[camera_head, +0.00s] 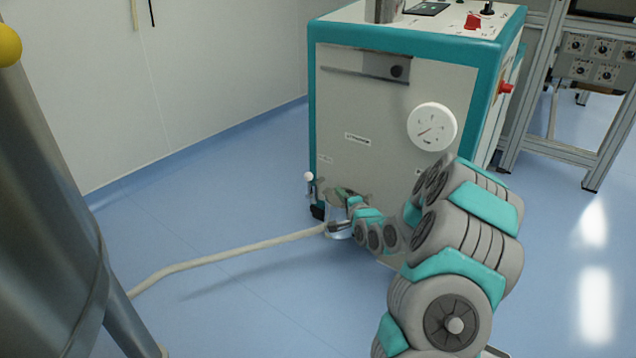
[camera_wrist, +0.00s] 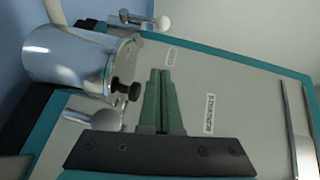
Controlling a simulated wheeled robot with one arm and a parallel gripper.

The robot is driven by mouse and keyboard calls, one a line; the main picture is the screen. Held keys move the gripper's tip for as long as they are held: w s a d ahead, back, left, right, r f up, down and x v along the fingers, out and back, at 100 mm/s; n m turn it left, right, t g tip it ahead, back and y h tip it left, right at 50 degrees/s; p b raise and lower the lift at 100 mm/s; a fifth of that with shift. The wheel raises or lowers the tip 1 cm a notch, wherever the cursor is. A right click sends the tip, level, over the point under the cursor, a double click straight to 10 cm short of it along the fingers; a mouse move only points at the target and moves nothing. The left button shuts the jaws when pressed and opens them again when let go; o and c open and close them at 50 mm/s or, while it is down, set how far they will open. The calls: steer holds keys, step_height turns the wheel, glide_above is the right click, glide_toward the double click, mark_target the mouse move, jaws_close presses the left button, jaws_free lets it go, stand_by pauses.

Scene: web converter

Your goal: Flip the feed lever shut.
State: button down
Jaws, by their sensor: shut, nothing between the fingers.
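A small lever with a pale ball knob (camera_head: 309,177) stands at the lower left edge of the machine's front panel in the head view, ball end up. I take it for the feed lever. Its shiny ball (camera_wrist: 162,23) and dark mount (camera_wrist: 128,18) show at the top of the wrist view. My gripper (camera_head: 337,192) is just right of the lever and apart from it in the head view. In the wrist view my gripper (camera_wrist: 160,74) has its green fingers together and empty, tips pointing towards the lever side. The fingers are small and partly blurred in the head view.
A metal cylinder (camera_wrist: 75,58) with a black knob (camera_wrist: 125,89) sits left of the fingers in the wrist view. A pale hose (camera_head: 230,255) runs from the machine across the floor. A white gauge (camera_head: 432,127) is on the panel. Floor left of the machine is mostly clear.

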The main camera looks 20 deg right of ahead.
mark_target(309, 185)
steer(key=shift+w, duration=0.1)
steer(key=w, duration=0.3)
steer(key=w+f, duration=0.1)
steer(key=w, duration=0.5)
steer(key=shift+f+b, duration=0.3)
steer(key=shift+w+a+f, duration=0.2)
steer(key=shift+w+a, duration=0.5)
steer(key=shift+w, duration=0.2)
steer(key=shift+w+a+f, duration=0.2)
steer(key=shift+w+a, duration=0.45)
steer(key=shift+w, duration=0.2)
steer(key=shift+w+a+r, duration=0.1)
